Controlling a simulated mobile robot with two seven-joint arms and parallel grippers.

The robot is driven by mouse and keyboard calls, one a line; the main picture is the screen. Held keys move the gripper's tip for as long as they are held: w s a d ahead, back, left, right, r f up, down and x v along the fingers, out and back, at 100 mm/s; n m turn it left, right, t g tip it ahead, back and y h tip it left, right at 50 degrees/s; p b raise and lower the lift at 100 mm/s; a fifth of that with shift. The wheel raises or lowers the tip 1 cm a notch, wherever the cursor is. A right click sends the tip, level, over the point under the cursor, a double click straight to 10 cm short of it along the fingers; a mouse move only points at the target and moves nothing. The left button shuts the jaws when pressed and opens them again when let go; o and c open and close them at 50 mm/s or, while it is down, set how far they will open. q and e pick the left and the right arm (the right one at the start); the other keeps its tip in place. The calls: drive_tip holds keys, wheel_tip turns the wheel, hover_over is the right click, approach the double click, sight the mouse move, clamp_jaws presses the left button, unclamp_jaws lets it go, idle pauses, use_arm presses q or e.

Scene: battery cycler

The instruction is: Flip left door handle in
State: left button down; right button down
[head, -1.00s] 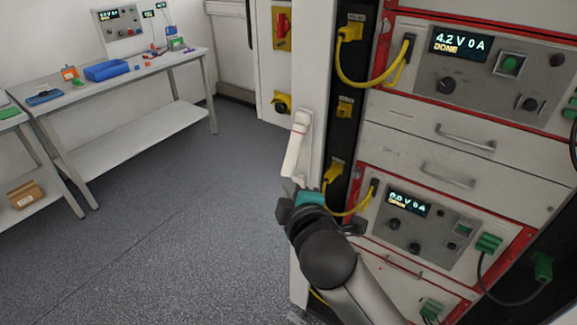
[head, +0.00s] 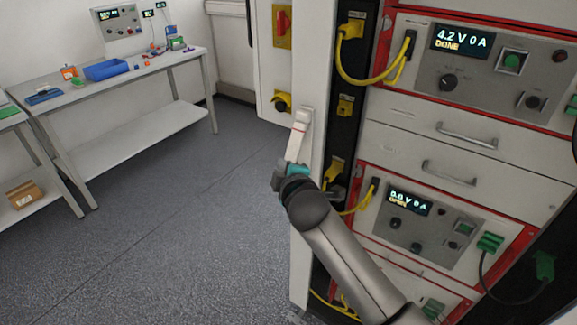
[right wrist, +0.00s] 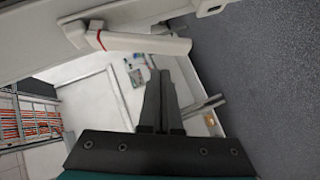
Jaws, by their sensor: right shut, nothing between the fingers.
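The left door handle (head: 298,138) is a white lever with a thin red band, on the white edge of the open left door. Its lower end hangs close to my right gripper (head: 283,178). In the right wrist view the handle (right wrist: 145,43) lies across the upper part, swung out from the door edge at an angle. My right gripper (right wrist: 160,78) shows there with its dark fingers together and empty, their tips just below the handle with a small apparent gap. Whether they touch it is unclear. My left gripper is in neither view.
The cycler rack (head: 440,115) with drawers, displays and yellow cables stands close on the right. A workbench (head: 150,68) with a blue bin (head: 107,69) stands at the far left. The grey floor between is clear.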

drive_tip(key=shift+w+d+f, duration=0.5)
drive_tip(key=shift+w+d, duration=0.15)
drive_tip(key=shift+w, duration=0.2)
drive_tip(key=shift+w+d+f+t+b, duration=0.15)
drive_tip(key=shift+f+t+b, duration=0.15)
drive_tip(key=shift+b, duration=0.4)
drive_tip(key=shift+w+d+f+n+t+b, duration=0.55)
drive_tip(key=shift+w+f+n+t+b, duration=0.3)
drive_tip(key=shift+b, duration=2.05)
drive_tip(key=shift+w+d+f+n+t+b, duration=0.55)
drive_tip(key=shift+n+t+b, duration=0.4)
drive_tip(key=shift+b, duration=1.95)
